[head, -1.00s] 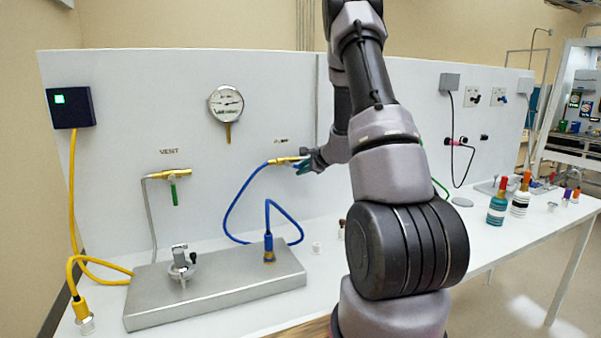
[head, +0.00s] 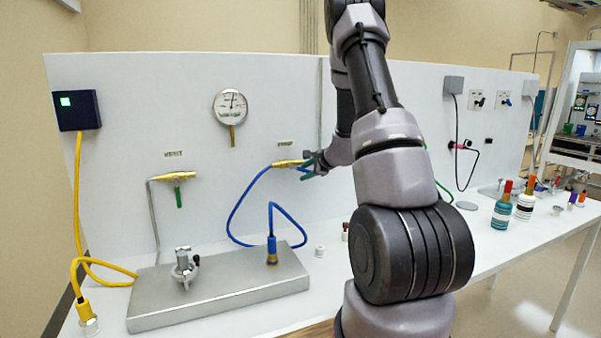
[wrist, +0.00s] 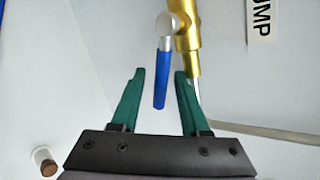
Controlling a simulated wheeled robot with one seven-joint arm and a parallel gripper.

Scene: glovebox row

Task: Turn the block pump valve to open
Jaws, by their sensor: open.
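The pump valve (head: 288,163) is a brass body on the upright white panel, under a small label, with a blue hose on its left end. In the wrist view its brass body (wrist: 187,35) is at top centre, and its blue lever (wrist: 161,78) runs down from a silver pivot, roughly along the body. My gripper (wrist: 155,75) is open, its green fingers on either side of the lever's free end. Neither finger clearly touches the lever. The right fingertip overlaps the end of the brass body in view. In the head view my gripper (head: 309,168) is at the valve's right end.
A metal block (head: 220,293) with a blue hose fitting stands on the bench. Bottles (head: 502,210) stand at right.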

